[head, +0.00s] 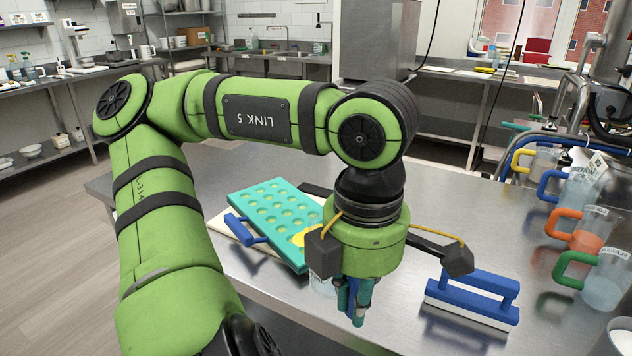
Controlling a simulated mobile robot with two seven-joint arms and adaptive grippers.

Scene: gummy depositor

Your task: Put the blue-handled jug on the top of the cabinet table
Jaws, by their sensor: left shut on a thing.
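My left gripper (355,300) points down over the steel table, its teal-tipped fingers close together. A clear vessel (321,284) shows right beside the fingers, mostly hidden behind the gripper; it appears to be what they grip, and whether it has a handle is unclear. A clear jug with a blue handle (549,187) stands upright at the right, in a row of jugs, well apart from the gripper. I cannot tell which surface is the cabinet table. My right gripper is not in view.
A teal mould tray (272,208) lies on a pale board behind the gripper. A blue-handled scraper-like tool (474,296) lies to its right. Jugs with yellow, orange (566,222) and green (577,268) handles line the right side.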

